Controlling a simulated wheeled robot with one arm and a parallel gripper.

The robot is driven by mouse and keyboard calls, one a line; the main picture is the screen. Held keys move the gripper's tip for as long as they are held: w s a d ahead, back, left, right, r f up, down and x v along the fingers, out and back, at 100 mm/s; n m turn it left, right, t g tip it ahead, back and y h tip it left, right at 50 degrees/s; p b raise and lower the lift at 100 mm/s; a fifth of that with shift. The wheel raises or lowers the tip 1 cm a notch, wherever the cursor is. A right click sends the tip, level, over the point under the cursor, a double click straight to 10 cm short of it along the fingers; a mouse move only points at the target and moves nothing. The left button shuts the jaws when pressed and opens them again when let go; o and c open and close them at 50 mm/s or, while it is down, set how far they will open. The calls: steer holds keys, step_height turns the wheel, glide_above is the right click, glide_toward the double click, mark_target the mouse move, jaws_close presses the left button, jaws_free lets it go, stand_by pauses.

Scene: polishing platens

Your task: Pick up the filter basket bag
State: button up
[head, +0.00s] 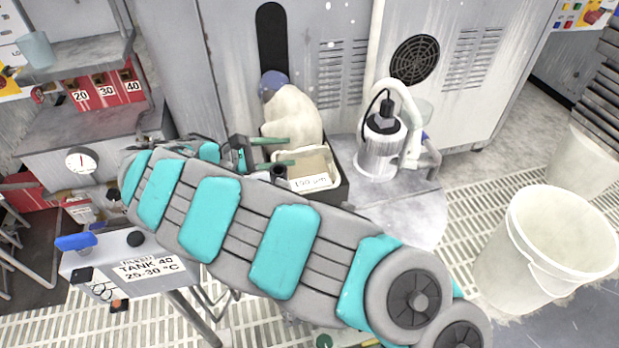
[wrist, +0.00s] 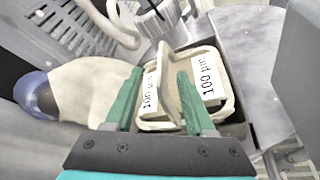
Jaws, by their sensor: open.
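The filter basket bag (head: 318,163) is a cream, square-rimmed basket labelled 100 µm, sitting in a dark open box (head: 340,193). It also shows in the wrist view (wrist: 226,72), with a cream upright strip like a handle rising over its middle. My gripper (head: 289,153) has green fingers and reaches in from the left in the head view. In the wrist view my gripper (wrist: 159,76) is open, one finger on each side of the strip. Whether either finger touches it I cannot tell. My arm hides part of the box's front.
A cream sack-like object (head: 291,112) with a blue-grey top stands right behind the fingers. A clear pump-like canister (head: 378,155) with a white hose is right of the box. A grey cabinet (head: 225,75) closes off the back. White buckets (head: 545,245) stand at the right.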

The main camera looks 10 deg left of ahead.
mark_target(298, 154)
steer(key=x, duration=0.7)
steer(key=shift+s+f, duration=0.2)
steer(key=shift+f, duration=0.05)
steer(key=shift+a, duration=0.1)
jaws_close()
stand_by(1.0)
